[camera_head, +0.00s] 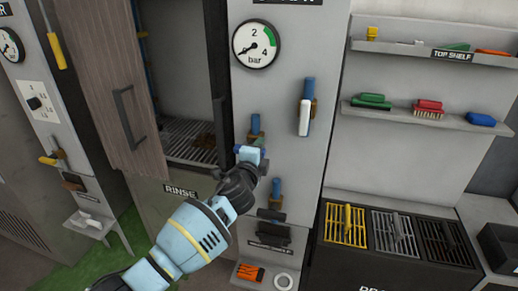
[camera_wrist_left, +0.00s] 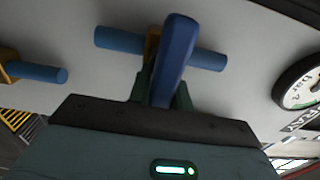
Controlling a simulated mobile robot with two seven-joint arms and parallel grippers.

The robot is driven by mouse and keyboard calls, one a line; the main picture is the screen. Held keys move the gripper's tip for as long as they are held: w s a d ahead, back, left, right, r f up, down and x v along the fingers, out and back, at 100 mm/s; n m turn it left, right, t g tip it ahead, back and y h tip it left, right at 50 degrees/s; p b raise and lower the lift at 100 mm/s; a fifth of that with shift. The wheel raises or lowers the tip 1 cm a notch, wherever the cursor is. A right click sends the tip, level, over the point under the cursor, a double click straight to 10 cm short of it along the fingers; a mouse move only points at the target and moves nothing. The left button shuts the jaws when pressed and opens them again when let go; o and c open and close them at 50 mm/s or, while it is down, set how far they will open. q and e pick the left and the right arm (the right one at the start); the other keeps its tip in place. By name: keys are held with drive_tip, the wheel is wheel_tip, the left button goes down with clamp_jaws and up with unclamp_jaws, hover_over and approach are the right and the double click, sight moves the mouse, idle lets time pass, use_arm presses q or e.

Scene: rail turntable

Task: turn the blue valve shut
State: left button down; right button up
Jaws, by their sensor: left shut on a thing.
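The blue valve is on the light grey panel (camera_head: 325,45), below the round gauge. Its blue handle (camera_wrist_left: 175,55) lies across the short blue pipe (camera_wrist_left: 118,39) in the left wrist view. The handle also shows in the head view (camera_head: 247,150), partly hidden by the gripper. My left gripper (camera_head: 251,160) is shut on this handle; its dark green fingers stand on either side of it in the left wrist view (camera_wrist_left: 162,95). My right gripper is not in view.
A white-handled valve (camera_head: 305,117) is up and right of my gripper. Another blue pipe piece (camera_head: 276,187) is just below right. The pressure gauge (camera_head: 255,44) is above. The open wooden door (camera_head: 110,90) and the rinse cabinet (camera_head: 185,90) are at left. Shelves with brushes (camera_head: 430,120) are at right.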

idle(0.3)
use_arm(q)
drive_tip(key=c, duration=1.3)
unclamp_jaws()
drive_tip(key=shift+s, duration=0.1)
drive_tip(key=shift+v, duration=3.8)
